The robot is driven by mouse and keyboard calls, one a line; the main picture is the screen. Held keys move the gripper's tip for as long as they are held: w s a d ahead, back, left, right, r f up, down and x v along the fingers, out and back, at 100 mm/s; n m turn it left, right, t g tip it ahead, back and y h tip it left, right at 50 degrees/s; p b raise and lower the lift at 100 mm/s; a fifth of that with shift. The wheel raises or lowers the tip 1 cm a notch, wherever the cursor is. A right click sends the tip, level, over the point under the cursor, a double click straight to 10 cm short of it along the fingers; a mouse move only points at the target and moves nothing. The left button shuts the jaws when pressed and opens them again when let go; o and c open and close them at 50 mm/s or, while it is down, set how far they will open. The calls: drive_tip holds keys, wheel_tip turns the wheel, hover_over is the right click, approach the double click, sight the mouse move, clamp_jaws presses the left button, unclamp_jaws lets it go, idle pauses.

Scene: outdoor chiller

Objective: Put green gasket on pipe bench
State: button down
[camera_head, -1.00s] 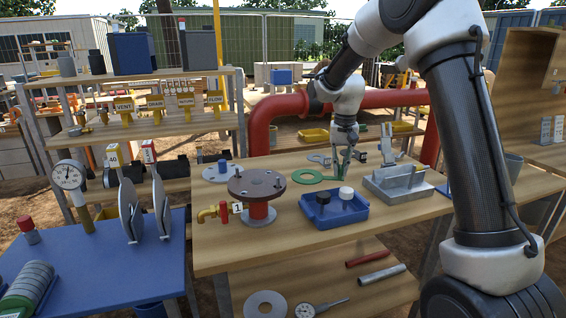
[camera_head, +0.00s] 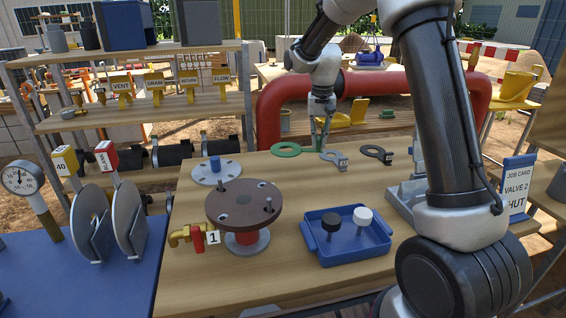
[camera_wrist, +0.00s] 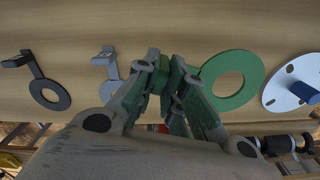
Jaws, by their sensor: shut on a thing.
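The green gasket (camera_head: 296,153) is a flat ring at the back of the wooden bench (camera_head: 240,275). My gripper (camera_head: 322,148) is pointed down beside it, shut on its narrow tab at the ring's right. In the wrist view the green ring (camera_wrist: 247,64) shows whole beside the fingers (camera_wrist: 165,78), which hide much of the tab. I cannot tell whether the ring touches the bench top or hangs just above it. A brown round flange (camera_head: 240,203) on a red pipe stub stands on the same bench.
Two grey tabbed rings (camera_head: 333,158) (camera_head: 377,153) lie right of the gasket. A white disc with a blue knob (camera_head: 216,172) lies to its left. A blue tray (camera_head: 350,248) holds a black and a white knob. A large red pipe (camera_head: 380,88) runs behind the bench.

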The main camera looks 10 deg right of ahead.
sight(304, 150)
drive_tip(key=a, duration=0.2)
drive_tip(key=w+a, duration=0.1)
drive_tip(key=a, duration=0.1)
drive_tip(key=shift+a+r, duration=0.2)
drive_tip(key=shift+a, duration=0.1)
drive_tip(key=shift+a+r+m, duration=0.1)
drive_tip(key=shift+a+m, duration=0.55)
drive_tip(key=shift+m, duration=0.05)
drive_tip(key=shift+a+r+m, duration=0.1)
drive_tip(key=shift+a+m, duration=0.45)
drive_tip(key=shift+m, duration=0.65)
drive_tip(key=m, duration=0.1)
drive_tip(key=a+m, duration=0.1)
drive_tip(key=m, duration=0.1)
drive_tip(key=shift+r, duration=0.15)
drive_tip(key=m, duration=0.6)
drive_tip(key=shift+s+r+m, duration=0.1)
drive_tip(key=shift+m, duration=0.6)
wheel_tip(304, 150, down, 10)
